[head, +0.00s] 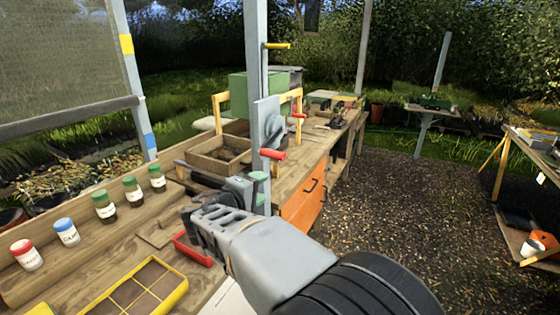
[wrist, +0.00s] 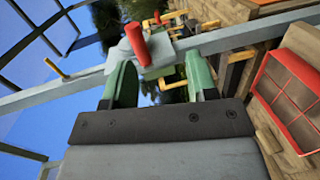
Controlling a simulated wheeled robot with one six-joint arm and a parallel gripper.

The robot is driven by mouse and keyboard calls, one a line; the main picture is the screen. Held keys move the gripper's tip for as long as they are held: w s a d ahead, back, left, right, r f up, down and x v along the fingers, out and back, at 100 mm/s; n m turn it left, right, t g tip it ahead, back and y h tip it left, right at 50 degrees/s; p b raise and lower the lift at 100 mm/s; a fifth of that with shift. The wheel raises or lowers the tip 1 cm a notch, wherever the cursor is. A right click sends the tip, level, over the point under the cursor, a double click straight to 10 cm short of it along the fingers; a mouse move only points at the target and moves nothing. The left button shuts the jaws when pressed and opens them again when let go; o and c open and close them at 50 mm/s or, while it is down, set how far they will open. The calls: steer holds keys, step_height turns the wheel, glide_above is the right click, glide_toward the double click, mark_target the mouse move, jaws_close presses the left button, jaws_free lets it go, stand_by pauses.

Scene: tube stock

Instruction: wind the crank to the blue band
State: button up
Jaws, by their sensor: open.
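The crank (head: 268,130) is a grey disc on a plate fixed to a pale upright post, with a red handle (head: 272,154) at its lower side. The handle also shows in the wrist view (wrist: 136,42). My gripper (head: 261,188) is open and empty, just below the handle in the head view. In the wrist view its green fingers (wrist: 160,84) are apart, with the handle beyond the left finger, not between them. The blue band (head: 150,141) is low on the left post, the yellow band (head: 126,44) high. The mesh blind's bottom bar (head: 62,122) hangs between them.
The wooden bench (head: 150,262) holds several lidded jars (head: 104,206), a yellow divided tray (head: 135,290), a red tray (head: 190,250) and a wooden box (head: 218,158). A yellow peg (head: 278,46) juts from the crank's post. Gravel floor (head: 405,200) is open on the right.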

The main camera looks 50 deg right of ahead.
mark_target(281, 153)
steer(key=w+d+r+p, duration=0.1)
steer(key=d, duration=0.3)
steer(key=w+d+t+h+p, duration=0.1)
steer(key=w+d, duration=0.1)
steer(key=d, duration=0.3)
steer(key=w+d+r+n+h+p, duration=0.1)
steer(key=w+d, duration=0.1)
steer(key=d, duration=0.3)
steer(key=shift+w+d+r, duration=0.1)
steer(key=shift+w+r, duration=0.1)
steer(key=shift+r, duration=0.15)
steer(key=shift+c, duration=0.2)
jaws_close()
